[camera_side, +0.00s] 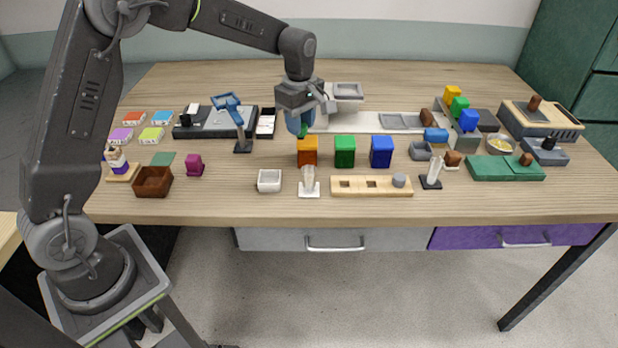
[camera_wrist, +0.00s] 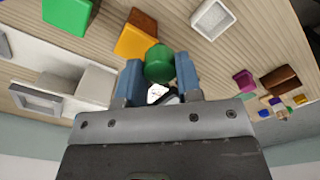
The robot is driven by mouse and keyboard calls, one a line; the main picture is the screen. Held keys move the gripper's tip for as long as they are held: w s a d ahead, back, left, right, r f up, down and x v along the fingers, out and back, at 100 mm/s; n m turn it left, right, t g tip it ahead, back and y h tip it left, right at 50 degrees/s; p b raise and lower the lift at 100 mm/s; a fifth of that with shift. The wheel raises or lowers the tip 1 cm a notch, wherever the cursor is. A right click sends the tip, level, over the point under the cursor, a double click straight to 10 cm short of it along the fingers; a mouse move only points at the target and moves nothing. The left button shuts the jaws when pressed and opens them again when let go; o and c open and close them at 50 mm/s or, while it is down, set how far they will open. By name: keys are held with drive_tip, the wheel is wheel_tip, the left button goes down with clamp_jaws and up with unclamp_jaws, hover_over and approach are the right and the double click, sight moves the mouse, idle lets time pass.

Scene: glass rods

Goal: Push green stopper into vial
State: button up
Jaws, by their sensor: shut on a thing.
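My gripper (camera_side: 301,127) hangs over the middle of the table with its blue fingers pointing down. In the wrist view the fingers (camera_wrist: 160,72) are shut on the rounded green stopper (camera_wrist: 160,62). A bit of the stopper shows in the side view (camera_side: 303,131), just above and behind the orange block. A pale upright vial-like piece on a white base (camera_side: 309,180) stands in front of the orange block, below and apart from the stopper. A similar pale piece on a dark base (camera_side: 433,173) stands farther right. I cannot tell which is the vial.
Orange (camera_side: 307,153), green (camera_side: 345,152) and blue (camera_side: 381,152) blocks stand in a row. A white square dish (camera_side: 269,180) and a wooden holed strip (camera_side: 360,185) lie in front. A blue-headed stand (camera_side: 242,135) is left of my gripper. The front edge is clear.

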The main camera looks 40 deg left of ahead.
idle(0.4)
drive_tip(key=s+d+r, duration=0.2)
drive_tip(key=s+d, duration=0.1)
drive_tip(key=d, duration=0.3)
wheel_tip(320, 180, down, 6)
drive_tip(key=shift+a, duration=0.15)
drive_tip(key=shift+f, duration=0.7)
idle(1.4)
drive_tip(key=o, duration=0.6)
drive_tip(key=shift+r, duration=0.15)
